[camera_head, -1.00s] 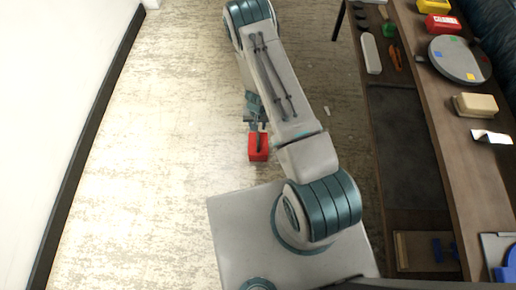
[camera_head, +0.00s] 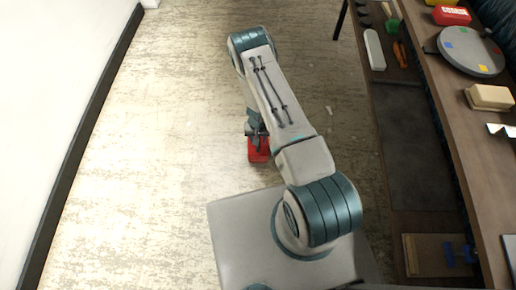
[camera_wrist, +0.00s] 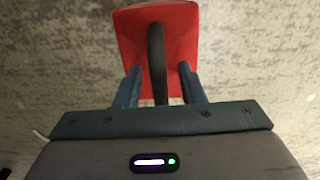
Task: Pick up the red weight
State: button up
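The red weight (camera_head: 258,154) stands on the floor in the head view, partly covered by my gripper (camera_head: 257,137). In the wrist view the red weight (camera_wrist: 180,30) shows its red body and a dark upright handle (camera_wrist: 157,62). My gripper (camera_wrist: 160,86) has its two blue fingers apart, one on each side of the handle. Gaps show between the fingers and the handle, so it is open and holds nothing. The fingertips overlap the near edge of the weight in the picture; whether they touch it I cannot tell.
A wooden table (camera_head: 450,130) with a lower shelf stands along the right. It carries a grey disc (camera_head: 470,52), a beige block (camera_head: 490,97) and a red box (camera_head: 451,15). A white wall (camera_head: 50,70) runs along the left. The floor between is mostly clear.

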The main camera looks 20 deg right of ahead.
grip_shut()
jog(key=shift+w+r, duration=0.1)
dwell(1.3)
